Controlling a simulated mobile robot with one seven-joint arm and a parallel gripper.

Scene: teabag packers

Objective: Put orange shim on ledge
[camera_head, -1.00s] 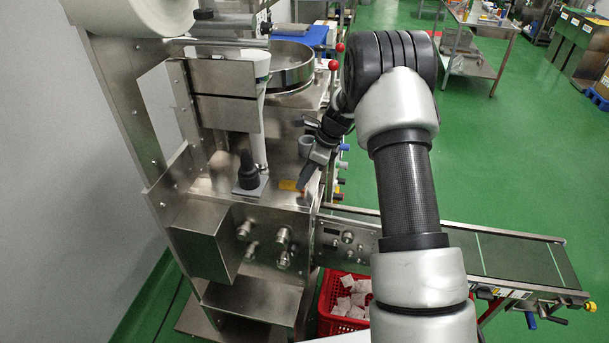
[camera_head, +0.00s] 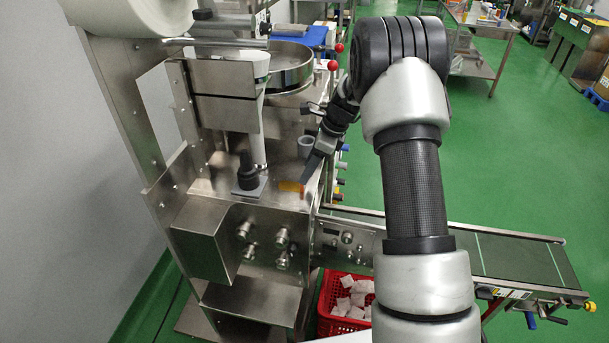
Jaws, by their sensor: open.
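The orange shim (camera_head: 289,187) lies on the flat steel ledge (camera_head: 284,202) at the front of the packing machine, to the right of a black knob on a grey base. My gripper (camera_head: 308,182) is just to the right of the shim, with its fingers pointing down and left. It is open and looks apart from the shim. The exact gap between fingertip and shim is too small to tell.
The black knob (camera_head: 247,172) and a grey cup (camera_head: 305,147) stand on the same steel surface. A conveyor (camera_head: 500,254) runs to the right. A red crate (camera_head: 330,322) with white teabags is below. Red ball levers (camera_head: 333,66) stand behind my gripper.

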